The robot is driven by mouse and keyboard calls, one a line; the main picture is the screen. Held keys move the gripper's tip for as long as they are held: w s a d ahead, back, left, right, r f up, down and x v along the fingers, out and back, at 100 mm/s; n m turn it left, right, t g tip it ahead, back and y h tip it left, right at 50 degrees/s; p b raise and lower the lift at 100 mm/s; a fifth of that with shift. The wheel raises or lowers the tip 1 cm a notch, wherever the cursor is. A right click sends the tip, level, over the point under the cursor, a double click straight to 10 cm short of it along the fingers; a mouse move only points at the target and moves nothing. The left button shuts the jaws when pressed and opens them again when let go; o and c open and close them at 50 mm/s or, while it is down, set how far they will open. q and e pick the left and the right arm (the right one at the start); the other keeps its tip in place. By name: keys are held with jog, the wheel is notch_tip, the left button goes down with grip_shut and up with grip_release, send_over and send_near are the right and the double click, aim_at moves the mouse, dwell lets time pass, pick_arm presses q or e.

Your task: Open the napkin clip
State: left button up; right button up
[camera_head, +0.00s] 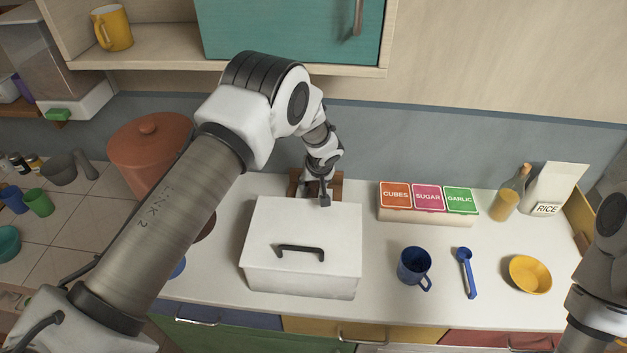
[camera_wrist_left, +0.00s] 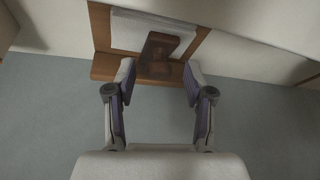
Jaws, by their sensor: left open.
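The napkin clip is a brown wooden holder (camera_head: 336,188) on the counter behind the white box, which partly hides it in the head view. In the left wrist view, its wooden base and frame (camera_wrist_left: 100,68) hold white napkins (camera_wrist_left: 140,28), with a darker wooden bar (camera_wrist_left: 160,47) across them. My left gripper (camera_head: 324,198) is at the holder. In the left wrist view, its two fingers (camera_wrist_left: 160,74) are apart, one on each side of the bar's near end; I cannot tell whether they touch it. My right gripper is out of view.
The white lidded box (camera_head: 300,215) with a black handle stands in front of the holder. A teal cabinet (camera_head: 280,30) hangs above.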

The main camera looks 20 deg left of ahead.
pick_arm(q)
jog(key=shift+s+d+r, duration=0.2)
jog(key=shift+r, duration=0.05)
jog(key=c, duration=0.4)
jog(key=shift+s+d+r, duration=0.1)
jog(key=c, duration=0.5)
grip_shut()
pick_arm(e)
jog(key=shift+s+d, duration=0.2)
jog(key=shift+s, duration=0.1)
